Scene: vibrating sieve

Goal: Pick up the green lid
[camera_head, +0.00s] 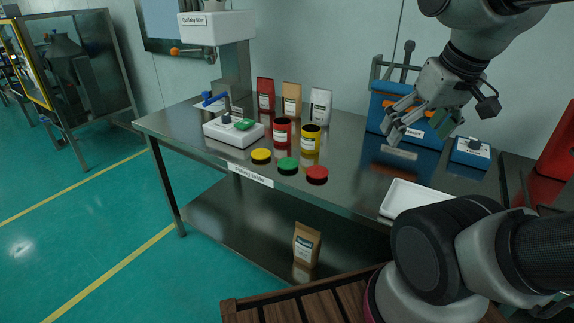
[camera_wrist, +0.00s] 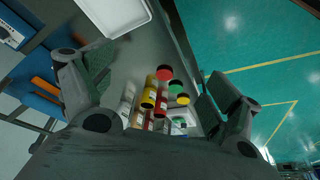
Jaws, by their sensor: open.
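The green lid (camera_head: 287,165) lies flat on the steel table near its front edge, between the yellow lid (camera_head: 261,156) and the red lid (camera_head: 317,174). It also shows in the wrist view (camera_wrist: 176,86), beyond the fingers and roughly between them. My gripper (camera_head: 405,128) is open and empty, raised above the right part of the table, well to the right of the green lid. Its two fingers stand wide apart in the wrist view.
A red can (camera_head: 281,131) and a yellow can (camera_head: 310,139) stand behind the lids. Bags (camera_head: 291,98) stand along the back. A white device (camera_head: 233,130) is at left, and a white tray (camera_head: 408,200) at right. A blue machine (camera_head: 398,105) stands behind my gripper.

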